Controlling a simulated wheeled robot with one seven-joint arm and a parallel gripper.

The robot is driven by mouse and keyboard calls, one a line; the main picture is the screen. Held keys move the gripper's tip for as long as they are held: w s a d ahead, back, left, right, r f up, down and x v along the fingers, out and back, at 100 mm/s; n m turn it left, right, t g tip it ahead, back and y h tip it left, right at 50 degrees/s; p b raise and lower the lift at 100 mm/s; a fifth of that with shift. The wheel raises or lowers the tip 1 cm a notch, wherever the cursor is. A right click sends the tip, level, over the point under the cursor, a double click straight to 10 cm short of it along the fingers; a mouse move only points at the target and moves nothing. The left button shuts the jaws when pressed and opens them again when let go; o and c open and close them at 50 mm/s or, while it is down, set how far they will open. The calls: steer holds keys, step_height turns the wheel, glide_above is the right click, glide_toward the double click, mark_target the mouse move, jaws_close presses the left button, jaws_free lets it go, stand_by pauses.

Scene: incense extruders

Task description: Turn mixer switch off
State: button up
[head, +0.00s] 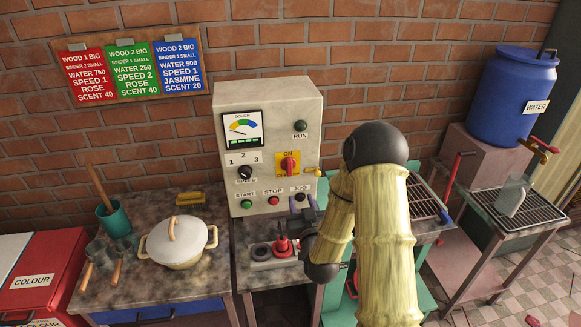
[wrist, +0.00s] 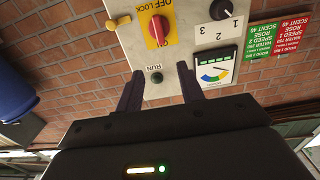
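The mixer switch is a red rotary knob (head: 289,165) on a yellow plate marked ON, mounted on the grey control box (head: 228,104). Its handle looks roughly upright. In the wrist view, which is upside down, the red knob (wrist: 157,29) shows with OFF LOCK lettering beside it. My gripper (head: 303,202) is in front of the lower right of the box, below the switch and near the JOG button. In the wrist view my gripper (wrist: 159,86) is open and empty, its two dark fingers apart from the knob. The RUN lamp (wrist: 157,77) shows between them.
A yellow padlock-like piece (head: 313,170) sticks out right of the switch. The speed knob (head: 245,172) and START button (head: 246,204) are on the left. A lidded pot (head: 178,250) stands on the left table. A blue water barrel (head: 512,95) stands right.

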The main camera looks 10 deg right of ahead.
mark_target(290, 166)
steer(key=w+p, duration=0.7)
steer(key=w, duration=1)
steer(key=shift+w, duration=0.1)
jaws_close()
